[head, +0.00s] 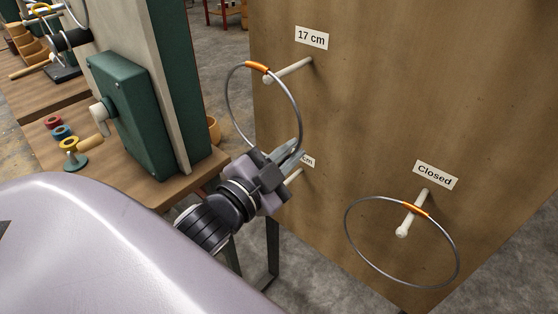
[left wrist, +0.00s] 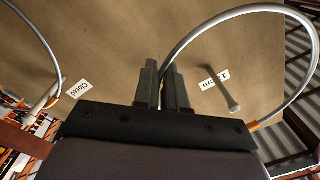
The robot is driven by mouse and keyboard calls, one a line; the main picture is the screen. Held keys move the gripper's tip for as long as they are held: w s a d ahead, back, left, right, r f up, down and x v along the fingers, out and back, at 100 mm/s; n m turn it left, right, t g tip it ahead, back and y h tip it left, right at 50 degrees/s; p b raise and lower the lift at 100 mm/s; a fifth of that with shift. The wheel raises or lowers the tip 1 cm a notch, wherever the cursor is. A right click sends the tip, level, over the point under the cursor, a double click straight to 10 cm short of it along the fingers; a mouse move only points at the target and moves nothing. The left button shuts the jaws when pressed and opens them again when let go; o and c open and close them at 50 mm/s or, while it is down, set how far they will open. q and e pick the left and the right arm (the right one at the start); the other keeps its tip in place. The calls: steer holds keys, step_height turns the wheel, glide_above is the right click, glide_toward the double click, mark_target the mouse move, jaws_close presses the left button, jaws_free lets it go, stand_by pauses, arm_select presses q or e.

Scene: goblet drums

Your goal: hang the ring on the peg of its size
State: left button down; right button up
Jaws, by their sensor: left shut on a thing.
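My left gripper (head: 282,166) is shut on the lower part of a thin grey metal ring (head: 228,108) with an orange wrapped section at its top. It holds the ring upright in front of the wooden board (head: 370,100). The orange section is close to the tip of the upper pale peg (head: 288,71), under the label 17 cm (head: 311,37). I cannot tell whether the ring is around that peg. A second peg (head: 293,177) has its label mostly hidden behind the gripper. In the left wrist view the closed fingers (left wrist: 161,88) meet the held ring (left wrist: 190,38). My right gripper is out of view.
A larger ring (head: 347,238) with an orange section hangs on the peg (head: 411,219) labelled Closed (head: 436,175). At left, a wooden bench (head: 190,183) carries a green box (head: 128,113) and small coloured rings (head: 63,132). The board between the pegs is bare.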

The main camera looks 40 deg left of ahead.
arm_select(q)
steer(key=w+f+b, duration=0.1)
steer(key=w, duration=0.6)
steer(key=shift+d+f, duration=0.2)
steer(key=shift+d, duration=0.05)
stand_by(0.3)
stand_by(0.4)
steer(key=c, duration=1.1)
jaws_free()
steer(key=shift+s, duration=0.1)
steer(key=s+b, duration=0.1)
steer(key=s, duration=0.6)
steer(key=shift+a, duration=0.15)
steer(key=shift+f, duration=0.15)
